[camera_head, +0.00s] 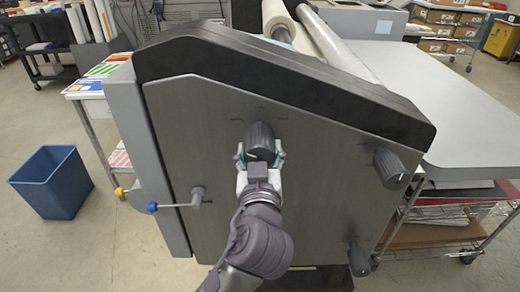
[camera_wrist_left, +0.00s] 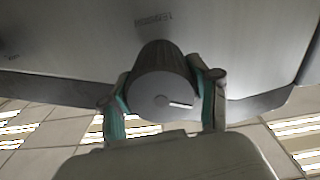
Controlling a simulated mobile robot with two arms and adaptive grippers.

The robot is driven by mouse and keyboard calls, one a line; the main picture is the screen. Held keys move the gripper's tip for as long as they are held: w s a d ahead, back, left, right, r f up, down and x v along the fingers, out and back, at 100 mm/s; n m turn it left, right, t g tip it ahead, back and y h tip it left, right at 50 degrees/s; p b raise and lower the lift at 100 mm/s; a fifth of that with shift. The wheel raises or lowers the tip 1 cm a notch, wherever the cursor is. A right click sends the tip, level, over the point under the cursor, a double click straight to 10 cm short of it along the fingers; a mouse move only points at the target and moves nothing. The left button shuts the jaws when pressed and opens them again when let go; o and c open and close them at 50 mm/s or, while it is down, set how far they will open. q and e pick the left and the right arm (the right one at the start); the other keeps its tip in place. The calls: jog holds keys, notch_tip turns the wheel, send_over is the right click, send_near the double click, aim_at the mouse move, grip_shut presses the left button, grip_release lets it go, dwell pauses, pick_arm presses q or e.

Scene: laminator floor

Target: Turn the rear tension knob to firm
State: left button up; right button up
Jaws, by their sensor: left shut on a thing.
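My left gripper (camera_head: 260,157) is shut on a dark ribbed knob (camera_head: 259,137) at the upper middle of the laminator's grey side panel (camera_head: 190,118). In the left wrist view the gripper's teal-padded fingers (camera_wrist_left: 163,100) are on either side of the knob (camera_wrist_left: 152,92). A white pointer line on its face points right and slightly down. A small label (camera_wrist_left: 154,20) is on the panel above it, too blurred to read. Two similar knobs, one at the right (camera_head: 391,168) and one at the lower right (camera_head: 359,261), are free. I cannot tell which knob is named rear. My right gripper is not in view.
A lever with a blue ball end (camera_head: 152,207) sticks out at the panel's lower left. A blue bin (camera_head: 52,183) stands on the floor at the left. A grey table (camera_head: 440,100) and a wire cart (camera_head: 450,225) are at the right. Open floor shows at the left.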

pick_arm(q)
jog(key=m+p, duration=0.2)
jog(key=m, duration=0.1)
jog(key=shift+a+r, duration=0.1)
jog(key=shift+r, duration=0.05)
jog(key=m+p, duration=0.2)
jog(key=m, duration=0.1)
jog(key=shift+r+m, duration=0.1)
jog(key=shift+m, duration=0.3)
jog(key=m+p, duration=0.2)
jog(key=shift+m, duration=0.3)
jog(key=shift+m+p, duration=0.95)
jog(key=shift+m, duration=0.55)
jog(key=o, duration=1.2)
jog(key=shift+c, duration=0.2)
